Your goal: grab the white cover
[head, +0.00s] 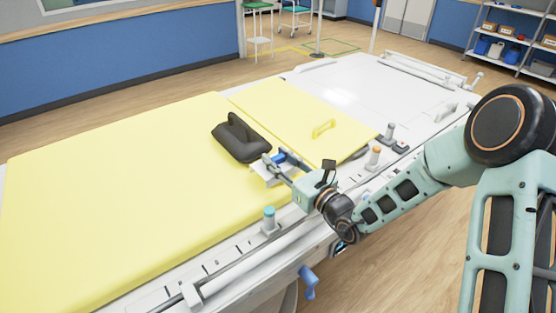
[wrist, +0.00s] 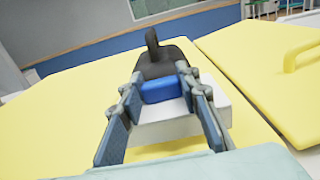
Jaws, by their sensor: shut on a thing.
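The white cover (head: 262,173) is a small white block with a blue part on top. It is at the front edge of the yellow padded table, just in front of a dark grey pad. My gripper (head: 275,162) is closed on it, with one finger on each side. In the wrist view the white cover (wrist: 168,131) and its blue part sit between the two fingers (wrist: 160,92). I cannot tell whether its underside touches the table.
The dark grey pad with an upright handle (head: 240,138) lies right behind the cover. A yellow panel with a yellow handle (head: 324,128) is to the right. Small posts with teal (head: 269,213) and orange (head: 375,150) tops stand along the front rail. The yellow surface at left is clear.

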